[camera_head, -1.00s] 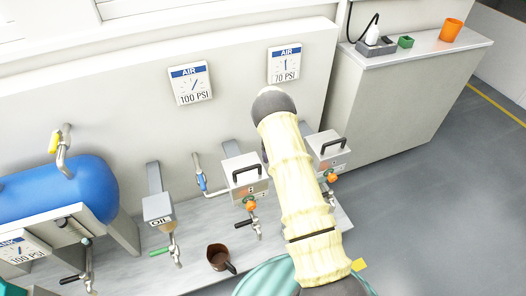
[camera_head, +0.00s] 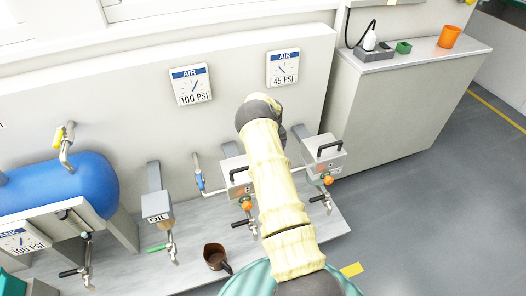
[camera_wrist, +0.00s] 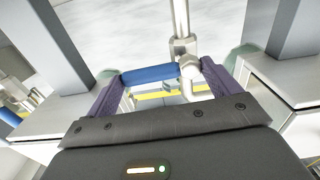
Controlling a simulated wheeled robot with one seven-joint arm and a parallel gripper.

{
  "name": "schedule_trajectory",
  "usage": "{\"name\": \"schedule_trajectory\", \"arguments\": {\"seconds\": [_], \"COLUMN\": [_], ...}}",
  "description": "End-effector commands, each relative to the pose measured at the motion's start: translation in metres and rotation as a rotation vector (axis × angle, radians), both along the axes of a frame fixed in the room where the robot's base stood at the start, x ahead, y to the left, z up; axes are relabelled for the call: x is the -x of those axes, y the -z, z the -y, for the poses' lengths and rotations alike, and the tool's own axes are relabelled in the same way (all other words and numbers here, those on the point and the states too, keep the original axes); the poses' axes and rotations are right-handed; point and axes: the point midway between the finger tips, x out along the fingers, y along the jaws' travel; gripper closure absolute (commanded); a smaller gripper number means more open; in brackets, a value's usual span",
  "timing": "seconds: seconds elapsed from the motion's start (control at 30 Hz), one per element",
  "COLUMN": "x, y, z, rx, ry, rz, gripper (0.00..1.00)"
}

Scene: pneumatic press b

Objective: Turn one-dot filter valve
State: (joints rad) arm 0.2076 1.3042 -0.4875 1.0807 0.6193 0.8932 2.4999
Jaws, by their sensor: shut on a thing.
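In the wrist view, my gripper (camera_wrist: 163,86) has its two purple fingers at either end of a blue valve handle (camera_wrist: 150,75), shut on it. The handle joins a metal pipe fitting (camera_wrist: 188,62). In the head view my arm hides this handle and my fingers. Two grey filter boxes with black handles stand on the bench: the left box (camera_head: 232,178) is partly behind my arm, the right box (camera_head: 322,160) is clear of it. Their dot marks are too small to read. The right wall gauge (camera_head: 283,68) reads 45 PSI.
A left gauge (camera_head: 190,85) reads 100 PSI. Another blue valve handle (camera_head: 201,182) is left of the boxes. A blue tank (camera_head: 70,185), an oil unit (camera_head: 157,208) and a brown cup (camera_head: 215,257) are further left. Grey posts flank my gripper closely in the wrist view.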

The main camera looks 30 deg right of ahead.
Motion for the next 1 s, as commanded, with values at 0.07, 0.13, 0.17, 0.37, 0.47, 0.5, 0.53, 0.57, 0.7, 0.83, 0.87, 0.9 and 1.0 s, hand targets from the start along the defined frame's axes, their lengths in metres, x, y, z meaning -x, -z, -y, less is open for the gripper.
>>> {"name": "schedule_trajectory", "arguments": {"seconds": [0.07,0.13,0.17,0.37,0.47,0.5,0.53,0.57,0.7,0.83,0.87,0.9,1.0], "x": [-0.004,-0.003,-0.003,-0.003,-0.003,-0.003,-0.003,-0.003,-0.001,0.0,0.0,0.0,0.0], "y": [-0.003,-0.003,-0.003,-0.004,-0.004,-0.004,-0.004,-0.004,-0.002,-0.003,-0.004,-0.006,-0.015], "z": [0.003,0.005,0.006,0.007,0.007,0.007,0.007,0.006,0.006,0.006,0.006,0.006,0.006], "rx": [0.004,0.005,0.005,0.005,0.005,0.005,0.005,0.005,0.003,0.003,0.003,0.003,0.003], "ry": [0.01,0.018,0.021,0.023,0.023,0.022,0.022,0.022,0.023,0.024,0.024,0.024,0.024], "rz": [0.015,0.014,0.014,0.014,0.014,0.014,0.014,0.014,0.01,0.007,0.006,0.006,0.006], "gripper": [0.52,0.52,0.52,0.52,0.52,0.52,0.09,0.03,0.0,0.0,0.0,0.0,0.0]}}
